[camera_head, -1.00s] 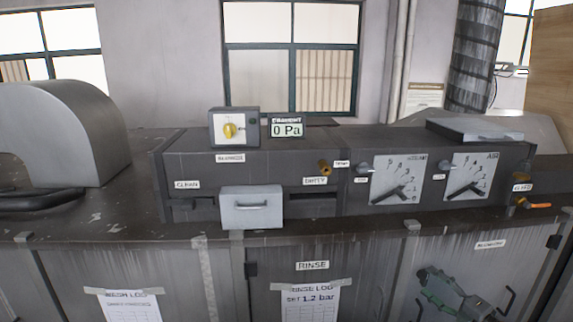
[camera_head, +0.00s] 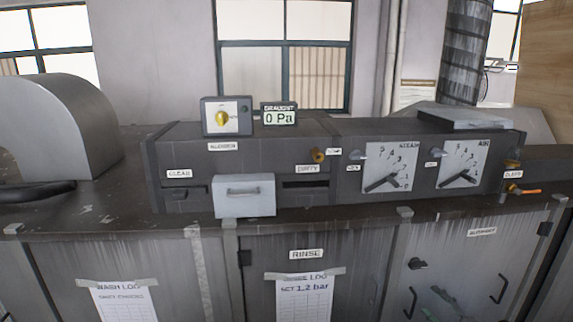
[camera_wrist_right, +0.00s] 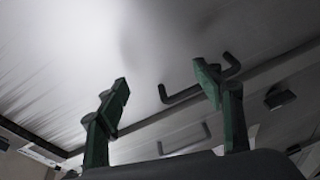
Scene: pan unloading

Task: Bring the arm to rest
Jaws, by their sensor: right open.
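My right gripper shows in the right wrist view (camera_wrist_right: 163,92), with its two green fingers spread wide and nothing between them. Dark bar handles (camera_wrist_right: 185,140) on a pale panel show beyond the fingers. In the head view only faint bits of the right gripper show low at the right, by the lower edge. They lie in front of the grey cabinet door with dark handles (camera_head: 498,289). My left gripper is not in view.
A dark console (camera_head: 250,160) runs along the cabinet top, with two dials (camera_head: 391,167), a pale drawer box (camera_head: 244,196) and a draught display (camera_head: 280,115). A grey curved hood (camera_head: 75,125) stands at the left. Cabinet fronts lie below, one with a rinse log (camera_head: 304,300).

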